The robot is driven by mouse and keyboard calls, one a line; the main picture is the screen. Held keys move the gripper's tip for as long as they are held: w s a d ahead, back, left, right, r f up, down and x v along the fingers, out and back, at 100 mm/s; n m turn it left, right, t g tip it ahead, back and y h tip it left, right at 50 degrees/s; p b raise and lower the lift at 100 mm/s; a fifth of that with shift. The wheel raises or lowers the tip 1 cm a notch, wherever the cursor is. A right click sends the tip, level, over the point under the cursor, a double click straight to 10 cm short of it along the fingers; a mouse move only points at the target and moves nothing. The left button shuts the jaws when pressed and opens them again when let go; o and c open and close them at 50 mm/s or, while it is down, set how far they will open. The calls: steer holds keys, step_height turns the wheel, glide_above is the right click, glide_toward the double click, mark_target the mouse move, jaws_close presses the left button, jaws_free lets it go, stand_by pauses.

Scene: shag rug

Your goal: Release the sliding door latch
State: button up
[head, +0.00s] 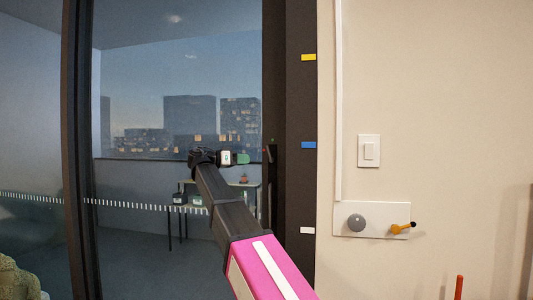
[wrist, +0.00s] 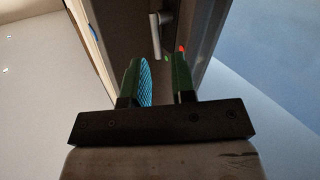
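The sliding door's dark frame (head: 293,200) stands right of the glass in the head view. My gripper (head: 246,158) is just left of the handle in the head view. In the wrist view my gripper (wrist: 158,62) has its green fingers apart and empty, with the latch part ahead of them. I see no contact.
Yellow, blue and white tags mark the frame. Right of it, the wall carries a light switch (head: 369,151) and a plate (head: 345,229) with a grey knob and an orange lever. A red rod (head: 459,288) stands at lower right.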

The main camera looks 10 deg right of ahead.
mark_target(270, 154)
steer(key=w+d+r+m, duration=0.1)
steer(key=d+r, duration=0.2)
steer(key=d, duration=0.6)
steer(key=shift+w+d+h, duration=0.3)
steer(key=shift+w+d, duration=0.05)
steer(key=shift+d, duration=0.05)
steer(key=shift+r, duration=0.1)
jaws_close()
